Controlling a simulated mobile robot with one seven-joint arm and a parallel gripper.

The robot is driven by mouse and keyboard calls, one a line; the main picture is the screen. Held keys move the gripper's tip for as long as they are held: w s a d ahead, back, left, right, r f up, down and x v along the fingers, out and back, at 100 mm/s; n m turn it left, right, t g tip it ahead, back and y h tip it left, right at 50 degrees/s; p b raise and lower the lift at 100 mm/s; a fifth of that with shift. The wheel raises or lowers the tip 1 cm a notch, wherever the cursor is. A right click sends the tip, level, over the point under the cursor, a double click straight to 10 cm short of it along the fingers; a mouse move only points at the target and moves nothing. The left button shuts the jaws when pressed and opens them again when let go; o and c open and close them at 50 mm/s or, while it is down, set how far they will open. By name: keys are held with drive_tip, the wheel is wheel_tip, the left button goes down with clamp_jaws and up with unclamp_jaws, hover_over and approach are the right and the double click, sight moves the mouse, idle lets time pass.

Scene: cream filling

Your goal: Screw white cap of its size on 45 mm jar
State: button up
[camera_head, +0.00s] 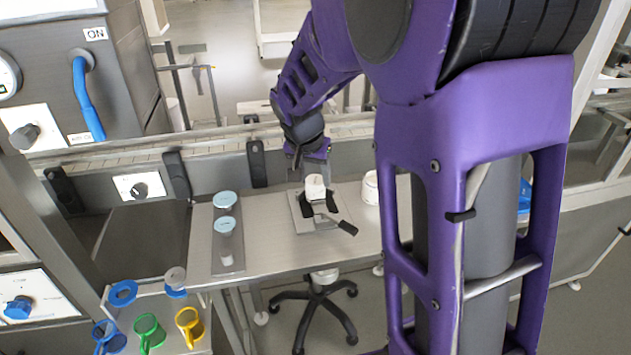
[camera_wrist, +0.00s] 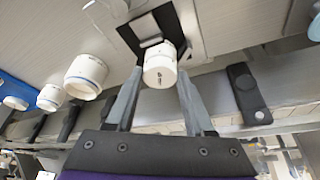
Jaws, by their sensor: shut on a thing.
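My gripper (camera_wrist: 160,77) has its two grey fingers closed on the sides of a white round piece, which I take for the white cap (camera_wrist: 160,66). In the head view this white piece (camera_head: 315,184) shows just below my wrist, over a small clamp (camera_head: 304,222) with black jaws and a black handle. The piece sits at the clamp's black jaws in both views. I cannot make out a seam between cap and jar, nor whether the threads are engaged. Dark marks on the piece are too small to read.
Several white jars or caps, one a larger white jar (camera_wrist: 86,76), stand beside the clamp; one shows in the head view (camera_head: 370,190). A grey tray (camera_head: 228,268) with blue-topped pieces lies left. The worktop (camera_head: 275,255) between tray and clamp is clear.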

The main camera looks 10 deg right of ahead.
drive_tip(key=shift+m+h, duration=0.3)
drive_tip(key=shift+m, duration=0.3)
drive_tip(key=shift+w, duration=0.1)
drive_tip(key=m, duration=0.1)
drive_tip(key=m+g, duration=0.1)
drive_tip(key=m, duration=0.1)
drive_tip(key=shift+w+a+h, duration=0.1)
drive_tip(key=shift+a+h, duration=0.1)
drive_tip(key=shift+h, duration=0.2)
drive_tip(key=shift+m+g+h, duration=0.3)
drive_tip(key=shift+m+g, duration=0.2)
drive_tip(key=shift+m, duration=0.9)
drive_tip(key=m, duration=0.1)
drive_tip(key=m+g+p, duration=0.1)
drive_tip(key=m, duration=0.1)
drive_tip(key=shift+w+r, duration=0.1)
drive_tip(key=shift+w, duration=0.15)
drive_tip(key=shift+m+g+p, duration=0.3)
drive_tip(key=shift+m+g, duration=0.3)
drive_tip(key=shift+m, duration=0.8)
